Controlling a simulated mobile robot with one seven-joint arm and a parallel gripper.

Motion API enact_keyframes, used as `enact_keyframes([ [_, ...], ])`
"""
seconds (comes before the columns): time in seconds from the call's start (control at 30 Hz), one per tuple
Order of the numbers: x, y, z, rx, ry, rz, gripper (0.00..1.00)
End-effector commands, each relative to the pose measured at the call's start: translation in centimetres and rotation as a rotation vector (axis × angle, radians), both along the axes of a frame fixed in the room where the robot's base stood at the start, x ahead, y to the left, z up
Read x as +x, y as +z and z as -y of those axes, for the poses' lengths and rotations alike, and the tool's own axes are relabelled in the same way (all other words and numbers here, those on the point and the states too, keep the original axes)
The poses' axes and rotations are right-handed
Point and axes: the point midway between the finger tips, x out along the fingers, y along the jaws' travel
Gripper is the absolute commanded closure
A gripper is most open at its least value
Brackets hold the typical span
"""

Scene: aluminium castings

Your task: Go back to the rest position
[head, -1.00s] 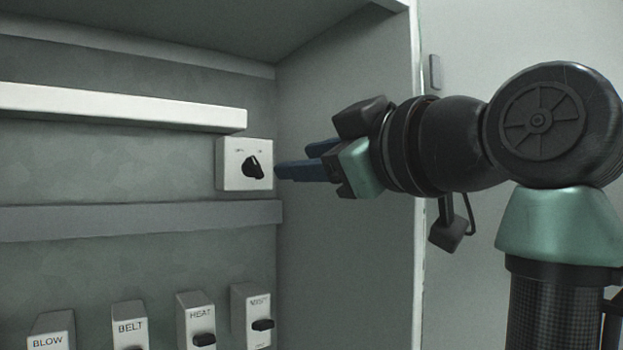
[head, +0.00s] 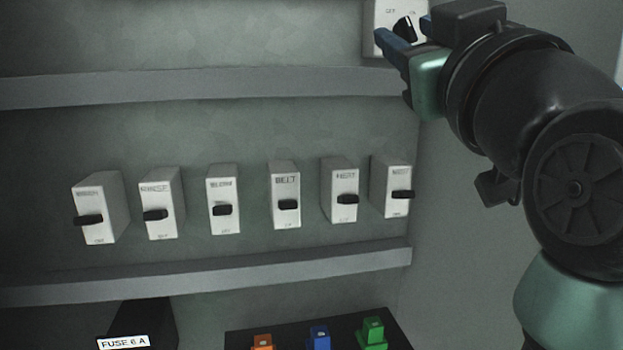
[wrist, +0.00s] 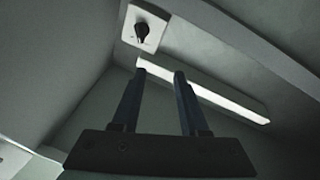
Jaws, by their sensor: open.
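My gripper (head: 408,32) is at the top right of the head view, in front of the white box with the black rotary knob (head: 404,28). Its blue fingers are apart with nothing between them. In the wrist view the two fingers (wrist: 159,74) point up towards the rotary switch (wrist: 142,30), with a gap between fingertips and switch. In the head view the fingers and hand cover part of the switch box.
A row of several white breakers (head: 285,195) with black levers stands below, between two grey rails (head: 200,87). Lower down are a black block labelled FUSE 6 A (head: 140,325) and orange, blue and green pieces (head: 319,337). The cabinet's right wall (head: 455,230) is close to my arm.

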Motion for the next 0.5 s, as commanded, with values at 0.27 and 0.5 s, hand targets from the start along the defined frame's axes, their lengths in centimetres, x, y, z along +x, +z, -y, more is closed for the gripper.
enact_keyframes([
  [0.27, -6.5, -1.7, -7.4, 0.205, 0.035, 0.314, 0.56],
  [0.5, -11.5, -1.7, -9.8, 0.273, 0.075, 0.465, 0.56],
])
